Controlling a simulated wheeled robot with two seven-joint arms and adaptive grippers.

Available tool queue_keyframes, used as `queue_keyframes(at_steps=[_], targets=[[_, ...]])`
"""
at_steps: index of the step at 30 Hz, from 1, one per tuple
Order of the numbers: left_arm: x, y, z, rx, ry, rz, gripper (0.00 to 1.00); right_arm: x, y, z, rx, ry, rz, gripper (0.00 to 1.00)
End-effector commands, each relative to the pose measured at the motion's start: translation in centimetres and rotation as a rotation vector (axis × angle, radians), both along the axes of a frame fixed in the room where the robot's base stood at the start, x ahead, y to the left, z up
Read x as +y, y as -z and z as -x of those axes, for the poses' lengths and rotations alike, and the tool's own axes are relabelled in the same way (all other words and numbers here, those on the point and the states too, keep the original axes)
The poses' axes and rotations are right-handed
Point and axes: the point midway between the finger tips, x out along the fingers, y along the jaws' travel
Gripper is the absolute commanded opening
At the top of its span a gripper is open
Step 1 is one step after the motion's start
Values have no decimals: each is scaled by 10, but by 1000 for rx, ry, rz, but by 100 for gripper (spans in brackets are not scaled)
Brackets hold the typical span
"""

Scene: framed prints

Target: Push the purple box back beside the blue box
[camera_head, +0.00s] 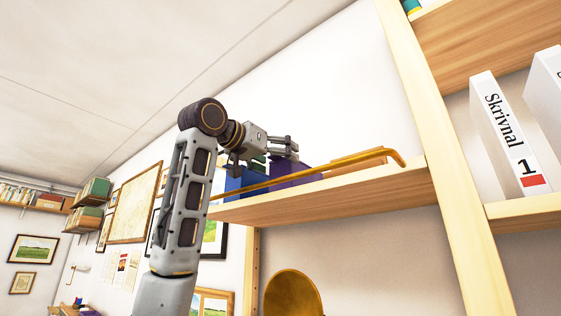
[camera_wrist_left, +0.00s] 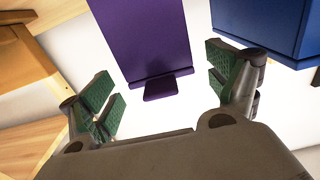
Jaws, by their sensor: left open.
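The purple box (camera_head: 297,176) stands on the wall shelf (camera_head: 340,197), to the right of the blue box (camera_head: 238,183). My left gripper (camera_head: 285,147) is at the purple box and partly hides it in the head view. In the left wrist view the gripper (camera_wrist_left: 160,80) is open, with green pads on both sides. The purple box (camera_wrist_left: 145,35) shows ahead between the fingers, with a small tab at its near edge. The blue box (camera_wrist_left: 262,25) is at the upper right, apart from the purple one. I cannot tell whether the gripper touches the purple box. My right gripper is not in view.
A golden rail (camera_head: 350,158) runs along the shelf front. An orange-brown object (camera_head: 362,166) sits behind it to the right. A wooden upright (camera_head: 430,130) bounds the shelf at right, with white binders (camera_head: 510,130) beyond. A round golden object (camera_head: 292,295) is below.

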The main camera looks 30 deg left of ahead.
Motion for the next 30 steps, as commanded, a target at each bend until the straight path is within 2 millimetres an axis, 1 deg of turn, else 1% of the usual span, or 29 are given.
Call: queue_keyframes(at_steps=[12,18,24,30], targets=[[5,-1,61,-3,1,0,89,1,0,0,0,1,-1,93],[7,0,86,-2,0,0,89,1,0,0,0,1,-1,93],[8,0,99,0,-1,1,89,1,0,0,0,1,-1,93],[8,0,101,0,0,1,89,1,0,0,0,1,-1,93]])
